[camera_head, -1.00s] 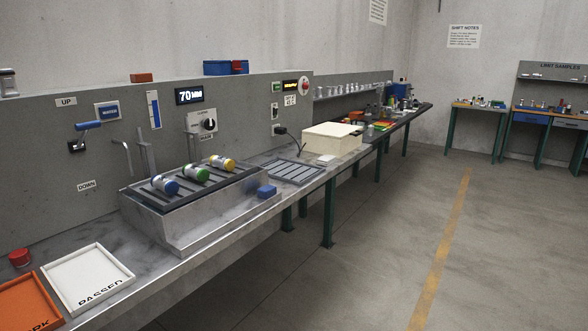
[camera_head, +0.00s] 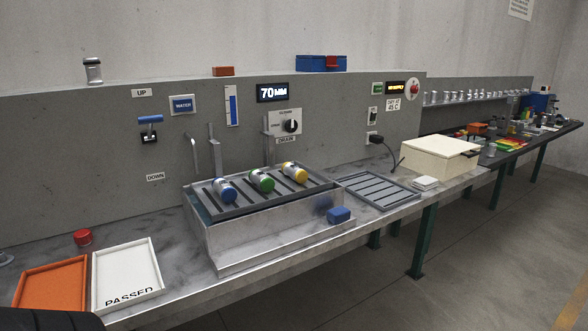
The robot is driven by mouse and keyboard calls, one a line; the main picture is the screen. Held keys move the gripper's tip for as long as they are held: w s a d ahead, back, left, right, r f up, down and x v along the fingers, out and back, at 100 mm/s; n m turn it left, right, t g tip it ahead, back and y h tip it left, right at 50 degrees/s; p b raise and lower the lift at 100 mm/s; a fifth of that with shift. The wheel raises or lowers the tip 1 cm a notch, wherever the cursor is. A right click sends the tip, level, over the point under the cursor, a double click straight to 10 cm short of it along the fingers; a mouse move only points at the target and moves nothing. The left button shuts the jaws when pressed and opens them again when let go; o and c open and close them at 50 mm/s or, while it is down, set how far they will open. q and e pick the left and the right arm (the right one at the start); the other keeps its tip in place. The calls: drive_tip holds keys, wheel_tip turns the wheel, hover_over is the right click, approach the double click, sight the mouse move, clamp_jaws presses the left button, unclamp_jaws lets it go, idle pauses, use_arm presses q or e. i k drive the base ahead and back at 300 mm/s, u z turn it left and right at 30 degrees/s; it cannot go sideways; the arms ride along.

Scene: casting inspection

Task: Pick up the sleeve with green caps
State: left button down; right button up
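The sleeve with green caps (camera_head: 262,181) lies on the slatted rack over the metal tank, in the middle of a row of three. The sleeve with blue caps (camera_head: 225,190) lies to its left and the sleeve with yellow caps (camera_head: 294,172) to its right. The three lie apart, with gaps between them. Neither of my grippers shows in the head view.
A white tray marked PASSED (camera_head: 127,274) and an orange tray (camera_head: 50,283) lie at left. A slatted grey tray (camera_head: 377,191) and cream box (camera_head: 438,158) stand at right.

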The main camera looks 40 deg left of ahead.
sight(266, 183)
drive_tip(key=i, duration=2.85)
drive_tip(key=u, duration=4.05)
